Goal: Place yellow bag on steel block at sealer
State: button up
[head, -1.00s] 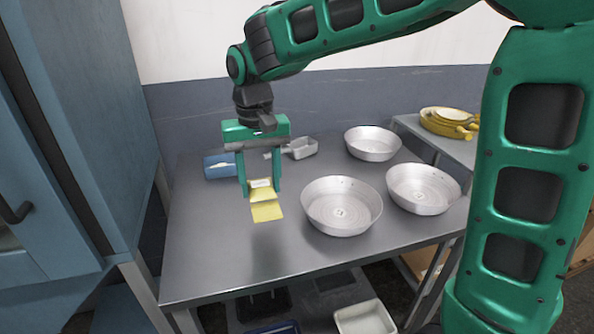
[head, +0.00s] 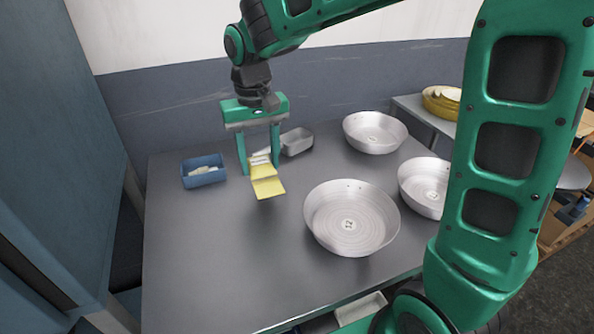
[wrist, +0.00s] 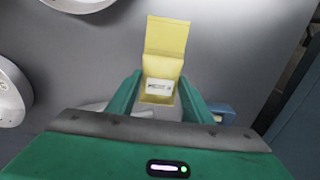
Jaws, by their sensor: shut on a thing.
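My gripper (head: 260,165) is shut on a yellow bag (head: 268,188) above the steel table. In the wrist view the bag (wrist: 165,40) sits between the green fingers, its upper flap reaching away from the gripper and a white label with dark print on its lower part. The bag appears clear of the table surface. I cannot make out a steel block or a sealer in either view.
Three round metal pans (head: 350,218) stand on the right of the steel table (head: 200,275). A blue bin (head: 204,171) with pale items and a grey scoop-like container (head: 297,141) lie behind. Yellow items (head: 440,102) sit on a side table. The front left is clear.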

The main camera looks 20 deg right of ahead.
send_over(297, 181)
jog(key=a, duration=0.3)
jog(key=f, duration=0.3)
jog(key=shift+a, duration=0.2)
jog(key=d+f, duration=0.2)
jog(key=d, duration=0.1)
jog(key=shift+d+f, duration=0.2)
jog(key=shift+f, duration=0.05)
jog(key=shift+f, duration=0.1)
jog(key=o, duration=1.2)
